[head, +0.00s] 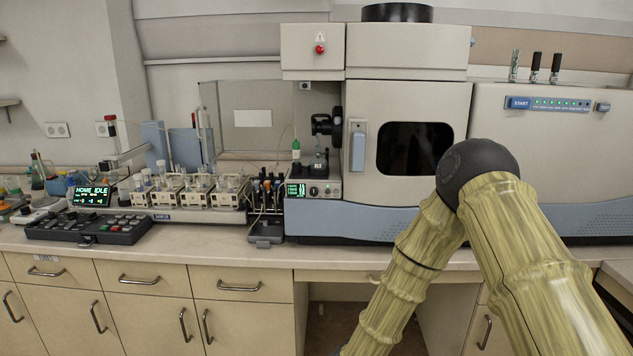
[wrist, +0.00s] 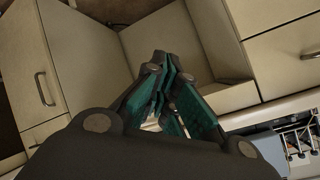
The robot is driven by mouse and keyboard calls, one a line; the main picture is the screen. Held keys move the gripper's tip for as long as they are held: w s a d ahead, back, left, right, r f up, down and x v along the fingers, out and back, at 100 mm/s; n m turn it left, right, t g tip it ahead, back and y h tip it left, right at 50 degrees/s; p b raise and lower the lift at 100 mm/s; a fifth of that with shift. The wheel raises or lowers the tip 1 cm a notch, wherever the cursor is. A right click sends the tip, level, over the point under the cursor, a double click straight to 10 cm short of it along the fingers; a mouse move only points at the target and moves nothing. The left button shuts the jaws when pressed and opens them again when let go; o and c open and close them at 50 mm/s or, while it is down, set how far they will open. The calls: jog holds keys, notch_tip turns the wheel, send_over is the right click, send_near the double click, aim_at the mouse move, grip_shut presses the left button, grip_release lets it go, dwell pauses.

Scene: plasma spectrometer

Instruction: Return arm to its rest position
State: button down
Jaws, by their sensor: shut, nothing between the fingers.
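My arm, in pale yellow-green covers with a dark round elbow, fills the right of the head view. It bends at the elbow in front of the spectrometer (head: 408,100), and its forearm runs down to the lower edge of the picture. My gripper is outside the head view. In the wrist view my gripper (wrist: 162,75) shows dark links with green pads. Its fingertips are together and hold nothing. Cabinet fronts and the open knee space under the bench lie beyond it.
The bench top (head: 190,245) has a clear front strip. A control panel (head: 90,228), a display reading HOME IDLE (head: 91,195) and sample racks (head: 229,198) stand at the left. Drawers with handles (head: 139,280) line the front below. Several small vials stand on the machine's top right.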

jog(key=s+d+f+n+g+y, duration=0.1)
jog(key=s+d+f+n+g, duration=0.25)
jog(key=s+f, duration=0.7)
jog(key=s+d+f+n+g, duration=0.1)
jog(key=s+d+g, duration=0.1)
jog(key=s, duration=0.9)
jog(key=s+d+f+n+g+p, duration=0.1)
jog(key=s+d, duration=0.4)
jog(key=s, duration=0.6)
jog(key=s+d+f+n+g+p, duration=0.1)
jog(key=s+d+f+n+g, duration=0.2)
jog(key=s, duration=0.8)
jog(key=shift+d+f+g, duration=0.2)
jog(key=shift+d+g, duration=0.45)
jog(key=shift+g, duration=0.4)
jog(key=shift+s+n, duration=0.1)
jog(key=shift+n, duration=0.15)
